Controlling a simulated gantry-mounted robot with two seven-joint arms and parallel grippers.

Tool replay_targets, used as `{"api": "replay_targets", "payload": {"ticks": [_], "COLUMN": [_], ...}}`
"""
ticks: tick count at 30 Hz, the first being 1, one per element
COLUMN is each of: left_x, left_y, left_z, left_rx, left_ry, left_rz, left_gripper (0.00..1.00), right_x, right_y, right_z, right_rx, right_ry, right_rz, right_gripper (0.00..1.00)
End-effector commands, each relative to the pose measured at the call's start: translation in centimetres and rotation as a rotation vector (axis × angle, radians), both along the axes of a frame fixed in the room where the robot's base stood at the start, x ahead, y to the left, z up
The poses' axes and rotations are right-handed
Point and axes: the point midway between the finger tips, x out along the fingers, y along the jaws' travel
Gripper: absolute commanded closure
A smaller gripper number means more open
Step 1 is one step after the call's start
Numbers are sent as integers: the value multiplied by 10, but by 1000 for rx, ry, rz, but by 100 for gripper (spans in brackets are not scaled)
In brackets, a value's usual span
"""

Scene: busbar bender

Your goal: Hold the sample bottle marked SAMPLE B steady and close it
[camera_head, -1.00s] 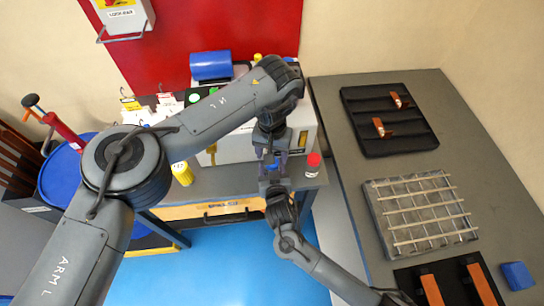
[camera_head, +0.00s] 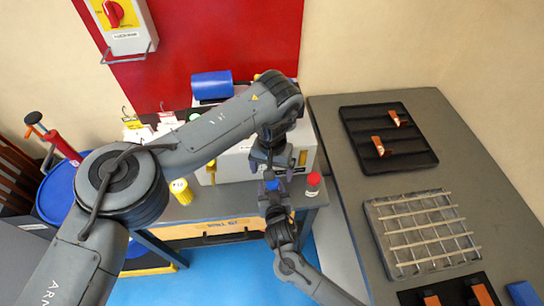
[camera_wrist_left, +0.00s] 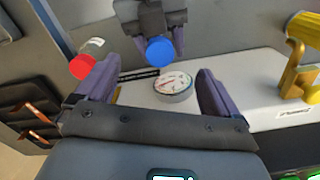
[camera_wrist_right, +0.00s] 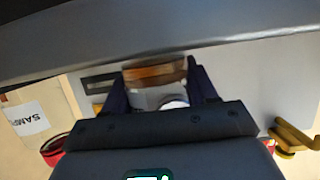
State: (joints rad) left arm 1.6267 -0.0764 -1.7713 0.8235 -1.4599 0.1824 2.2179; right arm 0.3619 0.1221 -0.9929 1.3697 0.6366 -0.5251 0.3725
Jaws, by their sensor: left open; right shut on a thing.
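A small bottle with a blue cap (camera_head: 271,185) is held by my right gripper (camera_head: 273,199) near the cabinet's front. The left wrist view shows the blue cap (camera_wrist_left: 159,50) on top, but not whether it is fully seated. In the right wrist view, the held bottle (camera_wrist_right: 155,76) has a brown band and a pale part; its name is not legible. My left gripper (camera_head: 272,168) is open and empty just behind the blue cap. Its two fingers (camera_wrist_left: 155,88) are spread, with the cap beyond them. A red-capped bottle (camera_head: 313,184) stands to the right.
A white box (camera_head: 235,165) with a gauge (camera_wrist_left: 173,86) stands behind the grippers. A yellow item (camera_head: 181,191) is left of them. At right, a grey table (camera_head: 345,215) bears a black tray (camera_head: 365,150) and a wire rack (camera_head: 385,240). A white label (camera_wrist_right: 28,118) reads partly "SAM".

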Motion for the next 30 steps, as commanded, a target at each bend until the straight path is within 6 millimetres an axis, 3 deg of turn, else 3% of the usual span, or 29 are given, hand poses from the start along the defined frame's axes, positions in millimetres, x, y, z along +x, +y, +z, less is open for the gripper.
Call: {"api": "replay_targets", "payload": {"ticks": [18,30], "left_x": [1,0], "left_y": [0,0], "left_z": [98,115], "left_rx": [2,0], "left_ry": [-4,0], "left_rz": [1,0], "left_gripper": [5,5], "right_x": [0,0], "right_y": [0,0], "right_z": [0,0], "right_rx": [0,0], "right_ry": [-1,-1], "right_rz": [0,0], "right_gripper": [100,100]}}
